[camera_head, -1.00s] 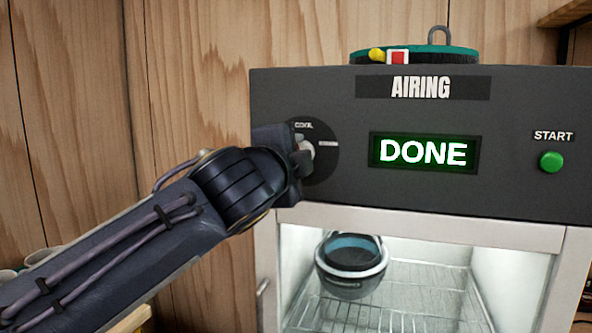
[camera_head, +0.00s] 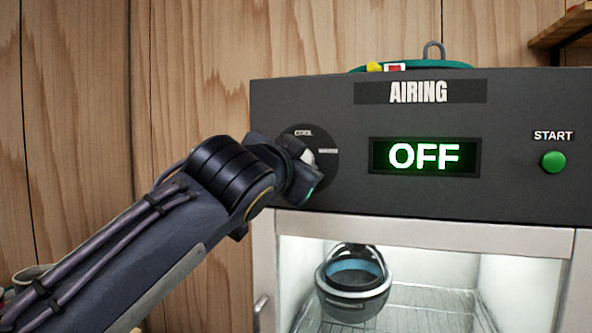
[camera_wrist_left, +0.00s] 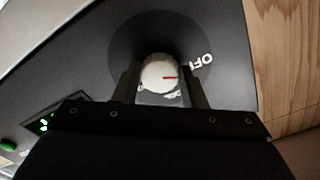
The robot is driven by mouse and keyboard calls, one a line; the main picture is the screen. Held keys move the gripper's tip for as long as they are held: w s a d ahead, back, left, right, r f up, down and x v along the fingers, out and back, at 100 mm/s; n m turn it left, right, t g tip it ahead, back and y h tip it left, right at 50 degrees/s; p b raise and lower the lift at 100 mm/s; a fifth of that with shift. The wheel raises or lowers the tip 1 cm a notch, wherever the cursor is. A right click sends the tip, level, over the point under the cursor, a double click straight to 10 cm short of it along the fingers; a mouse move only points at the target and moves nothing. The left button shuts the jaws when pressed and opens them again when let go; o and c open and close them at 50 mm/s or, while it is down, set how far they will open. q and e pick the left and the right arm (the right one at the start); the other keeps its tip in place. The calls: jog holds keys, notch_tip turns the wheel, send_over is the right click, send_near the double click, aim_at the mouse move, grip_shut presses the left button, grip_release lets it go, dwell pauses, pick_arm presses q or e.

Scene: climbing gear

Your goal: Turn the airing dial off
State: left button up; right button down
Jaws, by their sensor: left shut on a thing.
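The airing dial is a white knob (camera_wrist_left: 159,73) with a red pointer line, on a round black plate (camera_head: 324,146) on the cabinet's dark front. In the left wrist view the red line points toward the OFF label (camera_wrist_left: 199,62). My left gripper (camera_head: 306,160) is at the dial, its two fingers on either side of the knob, shut on it; it also shows in the left wrist view (camera_wrist_left: 160,88). In the head view the gripper hides part of the knob and plate. The display (camera_head: 424,156) reads OFF in lit letters. My right gripper is not in view.
A green START button (camera_head: 553,162) is at the right of the panel. Below, a lit chamber with a wire rack (camera_head: 420,300) holds a dark helmet-like item with a blue lining (camera_head: 353,284). Green gear (camera_head: 430,65) lies on top of the cabinet. A wooden wall stands behind.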

pick_arm(q)
jog(key=shift+f+n, duration=0.15)
jog(key=shift+n, duration=0.35)
jog(key=o, duration=1)
jog(key=b+v, duration=0.2)
jog(key=v, duration=0.5)
jog(key=shift+s+a, duration=0.1)
jog(key=shift+s, duration=0.25)
